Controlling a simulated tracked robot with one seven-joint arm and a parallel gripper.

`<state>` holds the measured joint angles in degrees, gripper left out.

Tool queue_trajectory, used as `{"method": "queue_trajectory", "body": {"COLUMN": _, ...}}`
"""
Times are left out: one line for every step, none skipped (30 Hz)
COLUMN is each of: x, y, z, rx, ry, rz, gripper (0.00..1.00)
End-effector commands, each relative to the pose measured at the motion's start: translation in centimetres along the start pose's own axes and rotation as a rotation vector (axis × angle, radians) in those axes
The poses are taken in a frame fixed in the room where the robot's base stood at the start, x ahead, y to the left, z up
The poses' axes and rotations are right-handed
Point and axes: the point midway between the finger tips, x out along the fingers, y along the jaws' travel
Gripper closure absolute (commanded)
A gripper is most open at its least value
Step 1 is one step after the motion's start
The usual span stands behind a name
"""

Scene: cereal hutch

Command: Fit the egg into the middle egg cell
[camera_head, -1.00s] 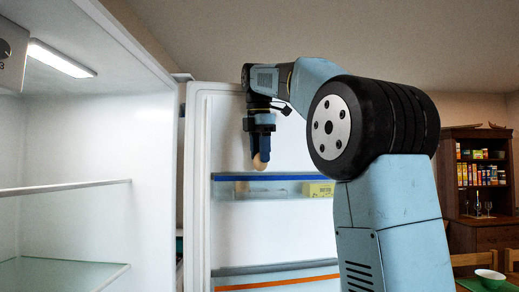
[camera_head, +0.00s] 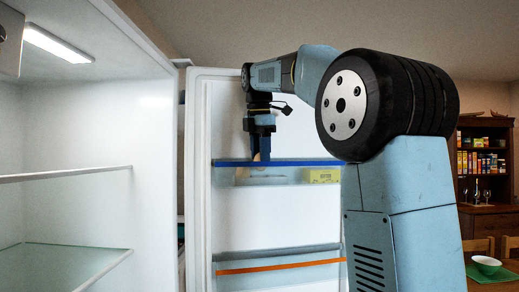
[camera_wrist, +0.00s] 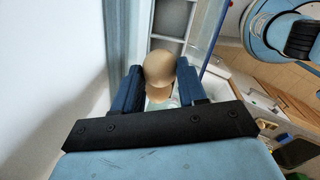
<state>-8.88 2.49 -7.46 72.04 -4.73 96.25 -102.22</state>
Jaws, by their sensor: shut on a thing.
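My gripper (camera_head: 262,155) points down over the upper door shelf, with its fingertips at the blue shelf rim (camera_head: 285,163). It is shut on a tan egg (camera_wrist: 159,66), which sits between the two dark blue fingers in the wrist view. In the head view only a sliver of the egg (camera_head: 256,157) shows beside a finger. A second rounded tan shape lies just below it in the wrist view; I cannot tell whether it is another egg. The egg cells are not clear in either view; a pale form shows behind the clear shelf front (camera_head: 262,175).
A yellow box (camera_head: 322,176) stands at the right of the same shelf. A lower door shelf has an orange stripe (camera_head: 280,266). The open fridge compartment with glass shelves (camera_head: 65,174) is at the left. A cabinet (camera_head: 485,160) and a bowl (camera_head: 486,264) are at the right.

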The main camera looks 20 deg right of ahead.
Motion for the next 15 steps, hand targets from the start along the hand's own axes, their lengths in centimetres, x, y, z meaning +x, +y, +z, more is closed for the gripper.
{"method": "queue_trajectory", "body": {"x": 0.2, "y": -0.1, "z": 0.0, "rx": 0.000, "ry": 0.000, "rz": 0.000, "gripper": 0.73}}
{"method": "queue_trajectory", "body": {"x": 0.3, "y": -0.1, "z": 0.0, "rx": 0.000, "ry": 0.000, "rz": -0.001, "gripper": 0.73}}
{"method": "queue_trajectory", "body": {"x": 0.5, "y": -0.1, "z": 0.0, "rx": 0.000, "ry": 0.000, "rz": -0.001, "gripper": 0.73}}
{"method": "queue_trajectory", "body": {"x": 0.6, "y": -0.1, "z": 0.0, "rx": 0.000, "ry": 0.000, "rz": 0.000, "gripper": 0.73}}
{"method": "queue_trajectory", "body": {"x": 0.8, "y": -0.1, "z": -0.1, "rx": 0.000, "ry": 0.000, "rz": 0.000, "gripper": 0.73}}
{"method": "queue_trajectory", "body": {"x": 0.9, "y": -0.1, "z": -0.1, "rx": 0.000, "ry": 0.000, "rz": 0.000, "gripper": 0.73}}
{"method": "queue_trajectory", "body": {"x": 1.0, "y": -0.1, "z": -0.1, "rx": 0.000, "ry": 0.000, "rz": 0.000, "gripper": 0.73}}
{"method": "queue_trajectory", "body": {"x": 1.1, "y": -0.1, "z": -0.1, "rx": 0.000, "ry": 0.000, "rz": 0.000, "gripper": 0.73}}
{"method": "queue_trajectory", "body": {"x": 1.3, "y": -0.1, "z": -0.1, "rx": 0.000, "ry": 0.000, "rz": 0.000, "gripper": 0.73}}
{"method": "queue_trajectory", "body": {"x": 1.4, "y": -0.1, "z": -0.1, "rx": 0.000, "ry": 0.000, "rz": -0.001, "gripper": 0.73}}
{"method": "queue_trajectory", "body": {"x": 1.5, "y": -0.1, "z": -0.1, "rx": 0.000, "ry": 0.000, "rz": -0.001, "gripper": 0.73}}
{"method": "queue_trajectory", "body": {"x": 1.6, "y": -0.2, "z": -0.1, "rx": 0.001, "ry": 0.000, "rz": -0.001, "gripper": 0.73}}
{"method": "queue_trajectory", "body": {"x": 1.8, "y": -0.2, "z": -0.1, "rx": 0.001, "ry": 0.000, "rz": -0.001, "gripper": 0.73}}
{"method": "queue_trajectory", "body": {"x": 1.8, "y": -0.2, "z": -0.1, "rx": 0.001, "ry": 0.000, "rz": -0.001, "gripper": 0.73}}
{"method": "queue_trajectory", "body": {"x": 1.9, "y": -0.2, "z": -0.1, "rx": 0.001, "ry": 0.000, "rz": 0.000, "gripper": 0.73}}
